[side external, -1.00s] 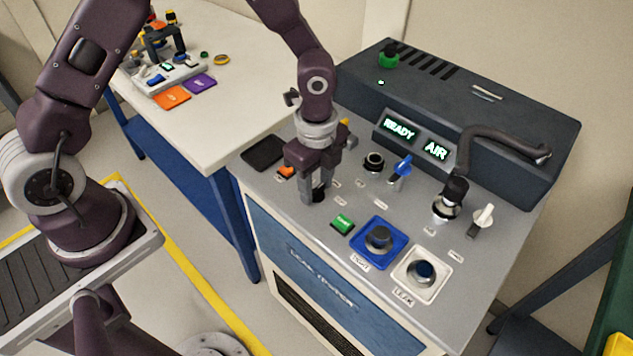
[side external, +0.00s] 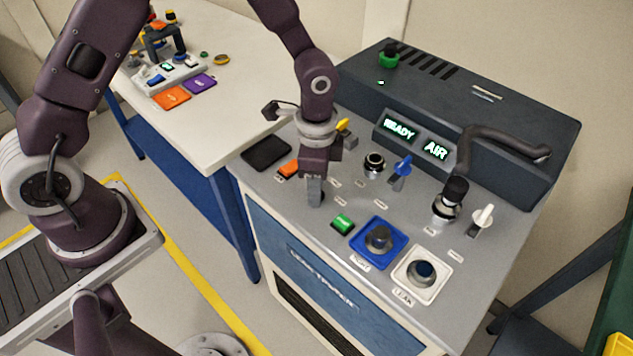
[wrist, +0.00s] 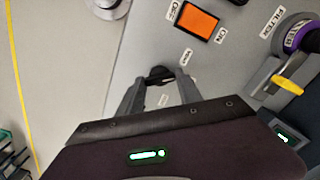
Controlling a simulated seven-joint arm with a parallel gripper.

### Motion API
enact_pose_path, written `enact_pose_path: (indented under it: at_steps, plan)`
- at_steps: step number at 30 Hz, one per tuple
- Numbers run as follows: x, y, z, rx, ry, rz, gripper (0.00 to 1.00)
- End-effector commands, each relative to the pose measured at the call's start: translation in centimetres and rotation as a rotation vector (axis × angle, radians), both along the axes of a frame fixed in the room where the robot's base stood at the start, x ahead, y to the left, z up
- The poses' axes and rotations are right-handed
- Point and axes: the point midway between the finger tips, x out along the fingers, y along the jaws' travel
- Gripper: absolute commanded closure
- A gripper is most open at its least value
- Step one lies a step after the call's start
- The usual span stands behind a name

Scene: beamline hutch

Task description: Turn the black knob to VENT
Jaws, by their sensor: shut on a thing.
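The black knob (wrist: 160,77) sits low on the grey panel, between my fingertips in the wrist view. My gripper (wrist: 161,84) points down at the panel and is shut on the knob, one finger on each side. In the side external view my gripper (side external: 315,194) shows nearly edge-on, one finger in front of the other, and hides the knob. A small label (wrist: 187,57), which looks like VENT, lies just beyond the knob to the upper right. Another label (wrist: 163,100) shows between my fingers; I cannot read it. The knob's pointer direction is unclear.
A green button (side external: 343,223), blue-handled valve (side external: 402,168) and blue-framed knob (side external: 378,240) are near my gripper. Displays read READY (side external: 399,128) and AIR (side external: 435,150).

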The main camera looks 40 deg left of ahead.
Motion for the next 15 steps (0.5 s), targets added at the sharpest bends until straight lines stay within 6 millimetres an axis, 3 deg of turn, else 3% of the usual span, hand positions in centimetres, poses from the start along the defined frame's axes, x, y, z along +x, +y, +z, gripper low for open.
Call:
enact_pose_path:
  at_steps: [15]
  plan:
    - [0.13, -0.06, 0.10, -0.002, -0.004, 0.350, 0.99]
